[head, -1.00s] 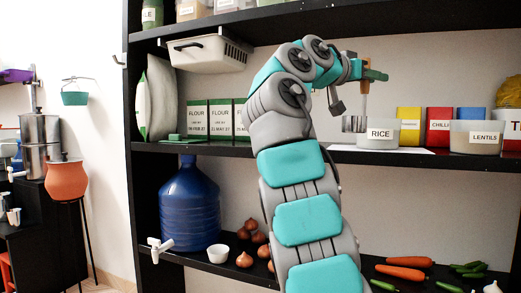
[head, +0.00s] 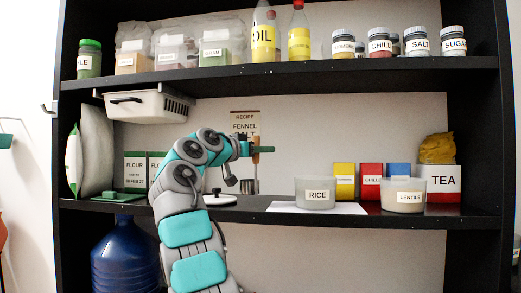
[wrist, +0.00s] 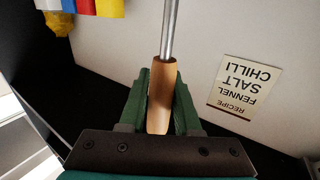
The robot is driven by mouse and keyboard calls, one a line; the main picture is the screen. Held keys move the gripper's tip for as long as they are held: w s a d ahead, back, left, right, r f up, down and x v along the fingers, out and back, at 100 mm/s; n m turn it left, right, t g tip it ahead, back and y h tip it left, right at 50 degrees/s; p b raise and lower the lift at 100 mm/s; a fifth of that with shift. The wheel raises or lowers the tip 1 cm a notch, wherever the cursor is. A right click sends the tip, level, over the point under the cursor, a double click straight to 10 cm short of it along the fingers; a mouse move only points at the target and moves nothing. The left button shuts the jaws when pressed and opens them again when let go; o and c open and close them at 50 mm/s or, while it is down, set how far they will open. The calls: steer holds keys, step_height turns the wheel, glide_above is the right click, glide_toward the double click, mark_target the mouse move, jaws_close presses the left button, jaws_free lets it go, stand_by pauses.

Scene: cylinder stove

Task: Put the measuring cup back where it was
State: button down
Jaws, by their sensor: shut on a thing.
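The measuring cup has a small metal cup (head: 249,187), a metal rod and a wooden handle (wrist: 161,100). My gripper (head: 257,150) is shut on the wooden handle, with its green fingers on both sides in the wrist view (wrist: 162,85). In the head view the cup hangs upright below the gripper, over the middle shelf, left of the rice container (head: 315,194). I cannot tell whether its bottom touches the shelf. The cup end is out of frame in the wrist view.
A recipe card (head: 245,122) is on the back wall behind the gripper. A white lid (head: 220,200) lies on the middle shelf (head: 270,214) left of the cup. Spice boxes, the lentils container (head: 403,195) and a tea box (head: 444,183) stand right. A white basket (head: 148,105) hangs upper left.

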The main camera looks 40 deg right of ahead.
steer(key=shift+w+d+f+b, duration=0.2)
steer(key=shift+w+f+b, duration=0.15)
steer(key=shift+f, duration=0.3)
steer(key=shift+w+d+f+b, duration=0.15)
steer(key=shift+w+f+b, duration=0.1)
steer(key=shift+w+f, duration=0.25)
steer(key=shift+w+d+f+b, duration=0.2)
steer(key=shift+w+f+b, duration=0.1)
steer(key=shift+f, duration=0.45)
steer(key=shift+s, duration=0.1)
steer(key=shift+f, duration=0.15)
steer(key=c, duration=0.6)
jaws_free()
steer(key=shift+r, duration=0.2)
steer(key=s+a+b, duration=0.2)
steer(key=a, duration=1)
steer(key=shift+b, duration=0.3)
